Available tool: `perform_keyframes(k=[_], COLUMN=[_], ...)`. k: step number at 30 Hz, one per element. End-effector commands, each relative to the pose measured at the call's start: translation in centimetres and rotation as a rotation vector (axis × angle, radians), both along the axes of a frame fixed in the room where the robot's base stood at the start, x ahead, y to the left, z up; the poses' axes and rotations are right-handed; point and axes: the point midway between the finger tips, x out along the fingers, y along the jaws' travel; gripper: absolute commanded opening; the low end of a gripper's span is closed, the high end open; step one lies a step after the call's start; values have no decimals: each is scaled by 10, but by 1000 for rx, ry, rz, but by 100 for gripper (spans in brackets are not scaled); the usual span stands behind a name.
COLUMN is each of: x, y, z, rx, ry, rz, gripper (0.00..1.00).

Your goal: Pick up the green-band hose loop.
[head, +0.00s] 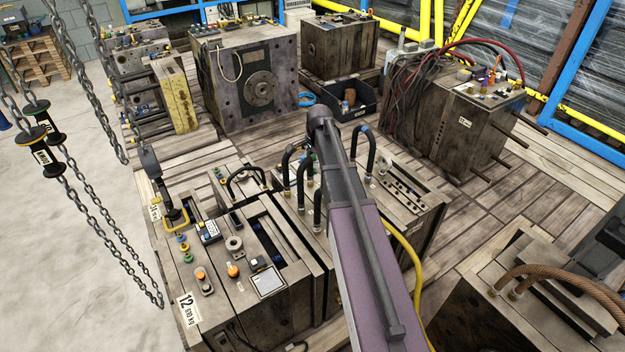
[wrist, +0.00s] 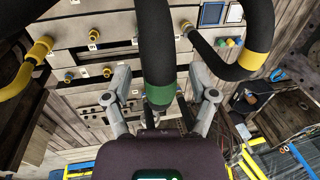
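In the wrist view the green-band hose loop (wrist: 157,60) is a thick black hose coming down from the top, with a green band (wrist: 160,95) near its lower end. My gripper (wrist: 160,88) has its two grey fingers spread on the left and right of this band. Gaps show between the hose and both fingers. The hose appears nearer the camera than the fingertips, and its lower end is partly hidden. In the head view several black hose loops (head: 364,155) stand on the mould blocks below my arm. My gripper cannot be made out there.
Brass fittings sit on the mould face behind. In the head view chains (head: 100,225) hang at left, and a dark bin (head: 350,107) stands behind.

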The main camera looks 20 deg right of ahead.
Motion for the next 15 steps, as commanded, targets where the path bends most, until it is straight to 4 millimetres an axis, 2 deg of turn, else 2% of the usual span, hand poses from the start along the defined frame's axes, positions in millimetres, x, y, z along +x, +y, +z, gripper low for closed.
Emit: perform_keyframes(k=[1, 6, 15], x=[0, 0, -1], y=[0, 0, 0], z=[0, 0, 0], rx=[0, 0, -1], ry=[0, 0, 2], rz=[0, 0, 1], gripper=[52, 2, 0])
